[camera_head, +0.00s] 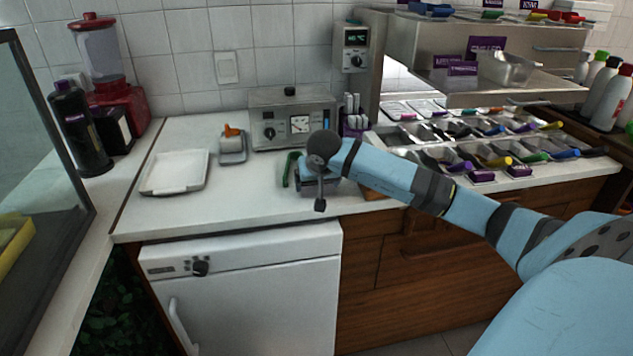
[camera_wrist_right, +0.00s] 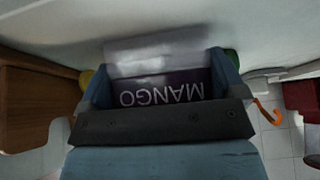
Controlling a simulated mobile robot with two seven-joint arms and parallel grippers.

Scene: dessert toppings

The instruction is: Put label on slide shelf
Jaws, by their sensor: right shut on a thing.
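My right gripper (camera_head: 318,178) is over the white counter, in front of the grey control box. In the right wrist view my right gripper (camera_wrist_right: 162,80) is shut on a dark purple label (camera_wrist_right: 163,92) with the word MANGO upside down in white letters. The label sits between both fingers; in the head view my arm hides most of it. The metal slide shelf (camera_head: 540,72) is at the upper right, with purple labels (camera_head: 462,68) at its left part. My left gripper is not in view.
A white tray (camera_head: 175,188) and a small grey holder with an orange item (camera_head: 232,145) stand on the counter (camera_head: 240,195). The control box (camera_head: 292,122) is behind my gripper. Topping pans with coloured handles (camera_head: 475,157) lie below the shelf. A red blender (camera_head: 105,75) stands far left.

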